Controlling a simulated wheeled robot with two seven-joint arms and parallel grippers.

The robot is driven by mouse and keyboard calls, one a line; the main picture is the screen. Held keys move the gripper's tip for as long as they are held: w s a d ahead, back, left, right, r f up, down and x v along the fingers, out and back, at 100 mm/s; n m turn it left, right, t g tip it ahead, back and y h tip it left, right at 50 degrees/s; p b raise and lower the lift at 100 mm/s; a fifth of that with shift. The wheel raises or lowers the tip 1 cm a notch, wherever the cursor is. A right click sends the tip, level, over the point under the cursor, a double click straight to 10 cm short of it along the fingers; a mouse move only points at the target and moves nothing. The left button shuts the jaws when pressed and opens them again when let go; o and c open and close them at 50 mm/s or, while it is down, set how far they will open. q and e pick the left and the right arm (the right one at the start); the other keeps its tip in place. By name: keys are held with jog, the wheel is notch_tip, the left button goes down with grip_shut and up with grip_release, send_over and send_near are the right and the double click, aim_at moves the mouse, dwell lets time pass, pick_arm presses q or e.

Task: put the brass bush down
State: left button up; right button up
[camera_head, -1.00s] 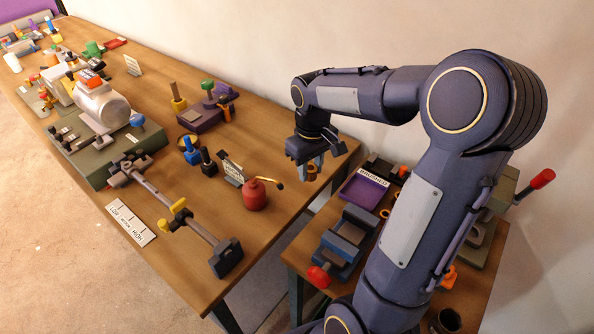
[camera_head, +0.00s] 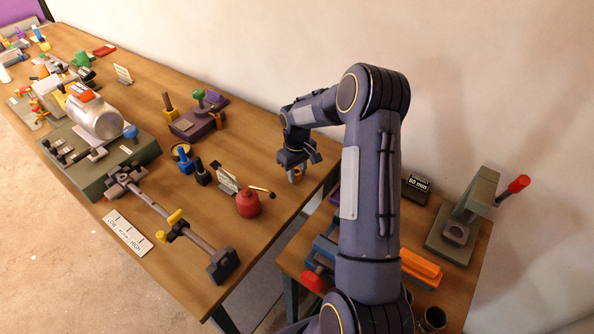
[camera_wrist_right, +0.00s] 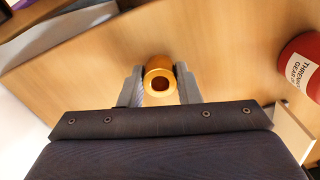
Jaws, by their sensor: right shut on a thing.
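The brass bush (camera_wrist_right: 159,82) is a short golden ring with a dark round bore. In the right wrist view it sits between the two grey fingers of my right gripper (camera_wrist_right: 159,88), which is shut on it. In the head view my right gripper (camera_head: 296,174) points down over the right end of the long wooden table (camera_head: 228,122). The bush is only a small patch there, and I cannot tell whether it touches the table. My left gripper is not in view.
A red oil can (camera_head: 248,204) stands just left of my right gripper, also seen in the right wrist view (camera_wrist_right: 302,62). A second table (camera_head: 458,286) with a press (camera_head: 466,212) is at the right. Bare wood lies around the gripper.

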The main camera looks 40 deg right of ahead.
jog(key=shift+f, duration=0.25)
jog(key=shift+f+b, duration=0.25)
jog(key=shift+b, duration=0.1)
jog(key=o, duration=1.1)
jog(key=shift+r, duration=0.1)
jog(key=shift+c, duration=0.2)
